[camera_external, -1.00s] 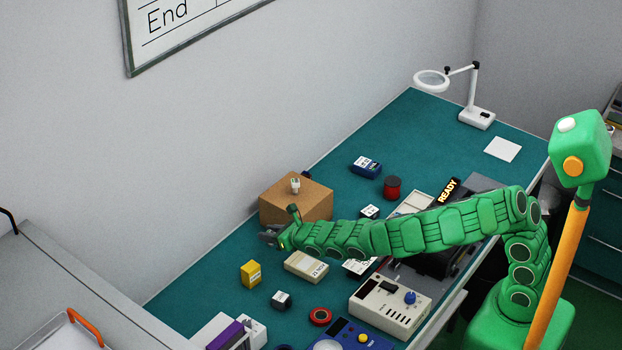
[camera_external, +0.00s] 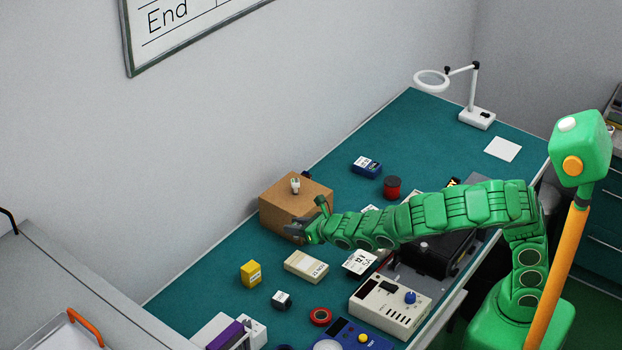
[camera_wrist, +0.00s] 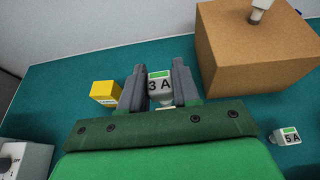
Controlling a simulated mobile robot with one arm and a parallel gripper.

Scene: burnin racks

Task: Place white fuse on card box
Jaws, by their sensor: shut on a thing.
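My gripper (camera_wrist: 158,72) is shut on a white fuse (camera_wrist: 160,88) marked "3 A" with a green patch, held between the two grey fingers in the wrist view. The brown card box (camera_wrist: 255,55) stands to the right of the fingers there, apart from them. In the external view my gripper (camera_external: 297,231) is at the near side of the card box (camera_external: 285,205), below its top; the held fuse cannot be made out there. A small white piece (camera_external: 295,186) stands upright on the box top; it also shows in the wrist view (camera_wrist: 260,10).
A yellow block (camera_external: 250,273), a beige block (camera_external: 306,266) and a small black-and-white block (camera_external: 281,299) lie on the green bench. A "5 A" piece (camera_wrist: 287,136) lies right of my gripper. The wall is behind the box.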

